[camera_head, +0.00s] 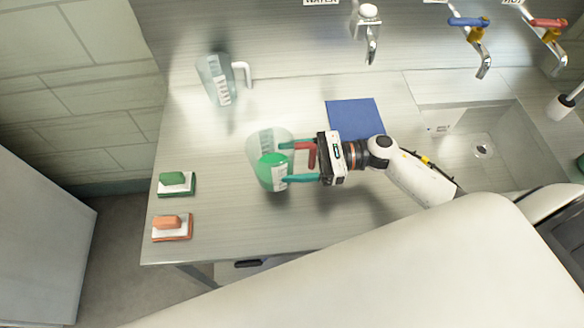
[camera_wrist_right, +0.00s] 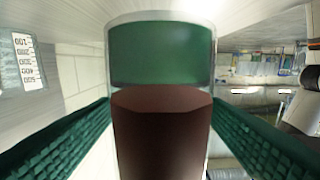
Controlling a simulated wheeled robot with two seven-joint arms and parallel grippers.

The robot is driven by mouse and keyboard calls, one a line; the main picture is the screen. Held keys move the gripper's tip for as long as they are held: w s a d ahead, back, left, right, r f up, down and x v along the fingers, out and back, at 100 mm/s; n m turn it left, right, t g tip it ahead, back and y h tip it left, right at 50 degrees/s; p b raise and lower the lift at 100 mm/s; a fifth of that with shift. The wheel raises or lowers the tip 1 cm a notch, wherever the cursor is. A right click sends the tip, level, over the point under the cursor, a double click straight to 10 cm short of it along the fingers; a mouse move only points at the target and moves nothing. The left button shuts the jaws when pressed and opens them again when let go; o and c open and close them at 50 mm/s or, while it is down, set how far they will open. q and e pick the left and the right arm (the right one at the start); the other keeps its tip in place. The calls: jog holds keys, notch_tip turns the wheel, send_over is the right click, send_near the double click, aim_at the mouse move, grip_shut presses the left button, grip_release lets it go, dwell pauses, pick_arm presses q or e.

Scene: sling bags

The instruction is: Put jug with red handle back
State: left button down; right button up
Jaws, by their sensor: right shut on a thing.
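The clear jug with the red handle (camera_head: 265,143) is left of the middle in the head view and holds green liquid (camera_head: 273,172). It looks slightly tilted; I cannot tell whether its base touches the counter. My right gripper (camera_head: 286,163) comes in from the right and is shut on the red handle (camera_head: 311,153). In the right wrist view the handle (camera_wrist_right: 160,135) fills the middle between the two green fingers, with the jug (camera_wrist_right: 160,52) behind it. My left gripper is not in view.
A blue mat (camera_head: 352,115) lies on the metal counter (camera_head: 220,235) behind my right gripper. A jug with a white handle (camera_head: 214,80) stands at the back left. A green sponge (camera_head: 175,183) and an orange sponge (camera_head: 171,228) lie at the left edge. The sink (camera_head: 460,150) and taps are right.

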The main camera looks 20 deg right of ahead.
notch_tip(320, 180, down, 3)
jog(key=shift+f+p, duration=0.2)
jog(key=shift+p, duration=0.1)
jog(key=shift+f, duration=0.35)
jog(key=shift+f, duration=0.1)
jog(key=o, duration=1.4)
jog(key=shift+c, duration=0.2)
